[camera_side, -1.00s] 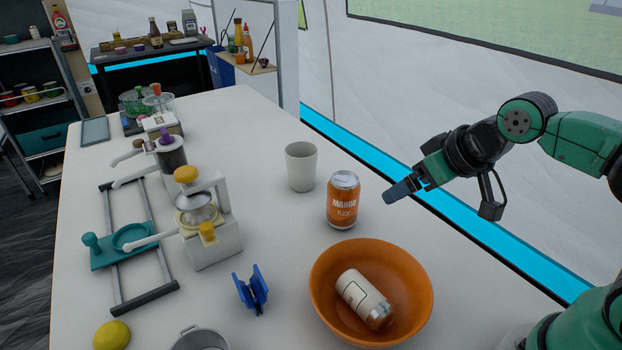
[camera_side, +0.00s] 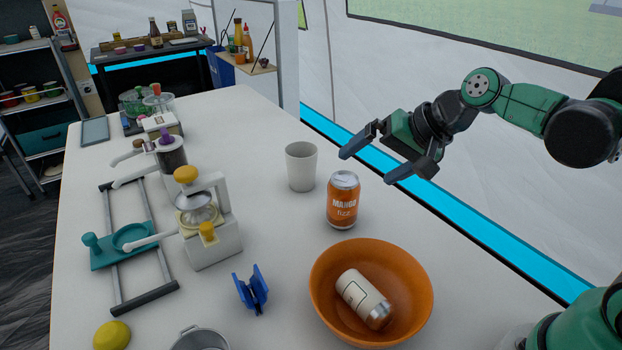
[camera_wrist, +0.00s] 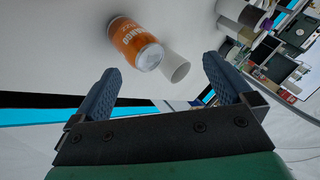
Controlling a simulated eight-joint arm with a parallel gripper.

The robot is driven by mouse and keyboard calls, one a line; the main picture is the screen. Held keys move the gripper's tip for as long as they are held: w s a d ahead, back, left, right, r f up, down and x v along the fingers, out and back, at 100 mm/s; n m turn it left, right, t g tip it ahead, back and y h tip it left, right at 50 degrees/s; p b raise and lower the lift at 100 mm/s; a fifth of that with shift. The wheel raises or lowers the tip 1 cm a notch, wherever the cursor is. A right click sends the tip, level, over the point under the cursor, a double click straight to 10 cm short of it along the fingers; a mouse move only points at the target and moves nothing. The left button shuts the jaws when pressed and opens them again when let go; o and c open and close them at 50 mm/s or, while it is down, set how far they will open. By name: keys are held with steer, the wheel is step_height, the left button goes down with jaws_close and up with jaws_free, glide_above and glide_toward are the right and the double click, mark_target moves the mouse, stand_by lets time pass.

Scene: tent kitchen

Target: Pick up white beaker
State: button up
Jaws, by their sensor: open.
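The white beaker (camera_side: 301,166) stands upright on the table, just behind and left of the orange mango can in the side view. In the wrist view the beaker (camera_wrist: 175,67) is partly hidden by the can and lies between and beyond my fingertips. My gripper (camera_side: 366,161) is open and empty, to the right of the beaker and raised above the table's right edge. Its two fingers (camera_wrist: 160,82) are spread wide in the wrist view. Neither finger touches the beaker.
The orange mango can (camera_side: 342,201) stands close in front of the beaker. An orange bowl (camera_side: 419,300) holding a lying can (camera_side: 363,297) is nearer. A juicer (camera_side: 212,225) and a blue holder (camera_side: 251,289) are left. The table behind the beaker is clear.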

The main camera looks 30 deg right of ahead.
mark_target(287, 148)
steer(key=w+m+y, duration=0.1)
steer(key=w+m, duration=0.2)
steer(key=m, duration=0.1)
steer(key=w+m+t+y, duration=0.1)
steer(key=w+m, duration=0.1)
steer(key=shift+w+a+r+y, duration=0.2)
steer(key=shift+w+r+y, duration=0.1)
steer(key=w+d+f+m+t+y, duration=0.1)
steer(key=w+d+m+t+y, duration=0.15)
steer(key=w+m, duration=0.4)
steer(key=w+d+f+m+t+y, duration=0.1)
steer(key=w+d+m+t+y, duration=0.2)
steer(key=m, duration=0.6)
steer(key=shift+t+h, duration=0.25)
steer(key=shift+h, duration=0.1)
step_height(287, 148, down, 7)
steer(key=shift+s+a+f, duration=0.1)
steer(key=shift+s+f, duration=0.05)
steer(key=x, duration=0.7)
steer(key=shift+w+a, duration=0.15)
steer(key=shift+w, duration=0.05)
steer(key=c, duration=0.9)
